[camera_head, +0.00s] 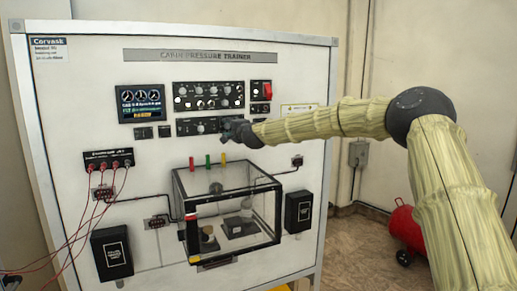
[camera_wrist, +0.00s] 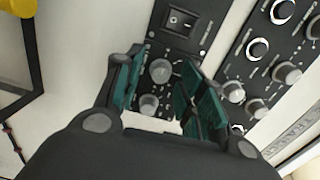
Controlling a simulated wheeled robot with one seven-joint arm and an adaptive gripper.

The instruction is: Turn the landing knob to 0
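The lower control panel (camera_head: 187,128) is a dark strip on the trainer board, under a larger knob panel. In the wrist view, two grey knobs show between my fingers: a larger knob (camera_wrist: 161,70) and a smaller knob (camera_wrist: 149,103). Their labels are too small to read, so I cannot tell which is the landing knob or where it points. My gripper (camera_wrist: 156,72) is open, with teal pads on either side of the knobs; contact is not clear. In the head view my gripper (camera_head: 228,133) is at the panel's right part and hides it.
The upper knob panel (camera_head: 208,95) is close above; its knobs (camera_wrist: 257,48) are near my right finger in the wrist view. A rocker switch (camera_wrist: 180,21) sits beside the knobs. A clear box (camera_head: 235,180) juts out below. A red cylinder (camera_head: 404,226) stands on the floor.

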